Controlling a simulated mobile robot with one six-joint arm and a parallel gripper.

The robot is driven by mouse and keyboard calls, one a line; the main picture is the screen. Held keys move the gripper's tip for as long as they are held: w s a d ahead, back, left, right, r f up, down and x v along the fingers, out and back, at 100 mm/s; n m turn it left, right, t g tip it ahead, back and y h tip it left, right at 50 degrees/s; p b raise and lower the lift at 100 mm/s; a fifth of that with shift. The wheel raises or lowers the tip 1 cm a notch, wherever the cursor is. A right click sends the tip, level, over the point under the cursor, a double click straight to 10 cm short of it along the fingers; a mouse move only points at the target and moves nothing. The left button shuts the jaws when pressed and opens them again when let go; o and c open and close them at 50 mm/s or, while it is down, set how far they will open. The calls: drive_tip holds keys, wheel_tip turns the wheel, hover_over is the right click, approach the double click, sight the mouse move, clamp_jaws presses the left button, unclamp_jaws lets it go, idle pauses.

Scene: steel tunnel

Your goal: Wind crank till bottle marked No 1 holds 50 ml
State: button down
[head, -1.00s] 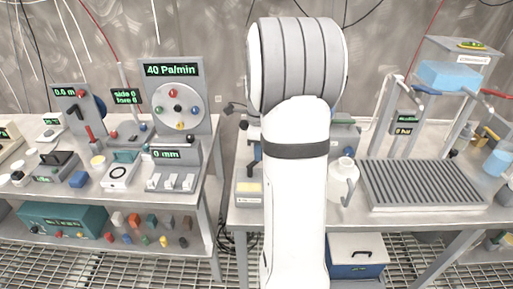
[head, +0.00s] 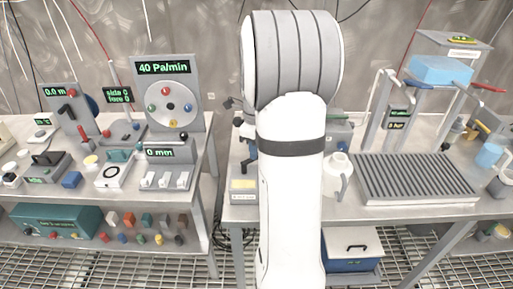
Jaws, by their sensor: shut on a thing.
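My white and grey arm fills the middle of the head view and hides the part of the bench behind it. My gripper is not visible; it is hidden behind the arm. I cannot make out a crank for certain. A dark blue-black device (head: 245,140) shows partly at the arm's left edge, on the right-hand bench. No bottle with a readable No 1 mark shows, and no 50 ml reading can be read. A white jug with a handle (head: 338,172) stands on the bench just right of my arm.
A ribbed grey tray (head: 415,178) lies on the right bench (head: 400,213), below a frame with a blue tank (head: 440,70). The left bench carries a dial panel reading 40 Pa/min (head: 170,95) and several small instruments. A gap separates the benches.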

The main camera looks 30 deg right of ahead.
drive_tip(key=c, duration=1.3)
unclamp_jaws()
drive_tip(key=shift+r, duration=0.1)
wheel_tip(320, 180, up, 8)
drive_tip(key=shift+d+f, duration=0.1)
drive_tip(key=shift+f, duration=0.1)
